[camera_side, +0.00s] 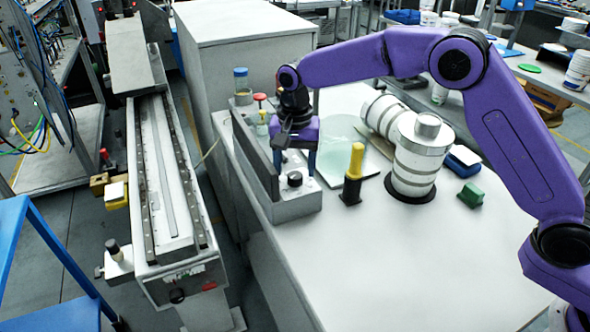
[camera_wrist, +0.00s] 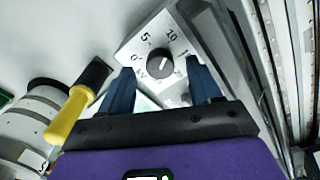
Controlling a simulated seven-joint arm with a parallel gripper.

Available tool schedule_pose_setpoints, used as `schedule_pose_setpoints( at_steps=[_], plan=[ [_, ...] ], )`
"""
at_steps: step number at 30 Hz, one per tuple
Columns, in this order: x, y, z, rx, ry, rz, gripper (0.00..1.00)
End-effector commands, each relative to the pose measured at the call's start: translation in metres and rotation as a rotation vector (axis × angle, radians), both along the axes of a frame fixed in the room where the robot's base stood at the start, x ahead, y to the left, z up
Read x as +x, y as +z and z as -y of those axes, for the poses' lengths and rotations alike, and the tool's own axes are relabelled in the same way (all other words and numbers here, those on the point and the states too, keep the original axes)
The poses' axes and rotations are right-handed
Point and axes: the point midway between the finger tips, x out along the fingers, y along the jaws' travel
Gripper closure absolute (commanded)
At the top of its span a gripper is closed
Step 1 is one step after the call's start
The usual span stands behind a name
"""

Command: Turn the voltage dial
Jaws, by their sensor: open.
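The voltage dial is a dark round knob (camera_wrist: 160,61) on a pale plate (camera_wrist: 133,42) marked 0, 5, 10 and a partly covered number. I cannot read its setting surely. In the side view the dial (camera_side: 294,178) sits on a low grey box (camera_side: 290,204) with an upright dark panel. My gripper (camera_side: 297,168) is open above the dial, with nothing between its blue fingers. In the wrist view the fingers of my gripper (camera_wrist: 161,75) lie left and right of the knob, with gaps on both sides. Contact with the plate cannot be told.
A yellow-handled tool (camera_side: 355,165) stands in a black base right of the dial. A white cylindrical machine part (camera_side: 414,165) and a green block (camera_side: 470,195) are farther right. Small jars (camera_side: 242,84) stand behind. The table front (camera_side: 400,270) is clear.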

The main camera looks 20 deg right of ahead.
Motion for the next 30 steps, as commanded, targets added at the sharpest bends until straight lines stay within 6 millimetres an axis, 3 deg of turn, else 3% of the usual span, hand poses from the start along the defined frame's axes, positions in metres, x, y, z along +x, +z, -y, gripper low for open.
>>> schedule_pose_setpoints(
  at_steps=[6,15,21,30],
  plan=[
    [0.000,-0.017,0.000,0.000,0.000,-0.001,0.37],
    [0.000,-0.018,0.000,0.000,0.000,0.000,0.37],
    [0.000,-0.018,0.000,0.000,0.000,0.000,0.93],
    [0.000,-0.018,0.000,0.000,0.027,0.000,0.92]
  ],
)
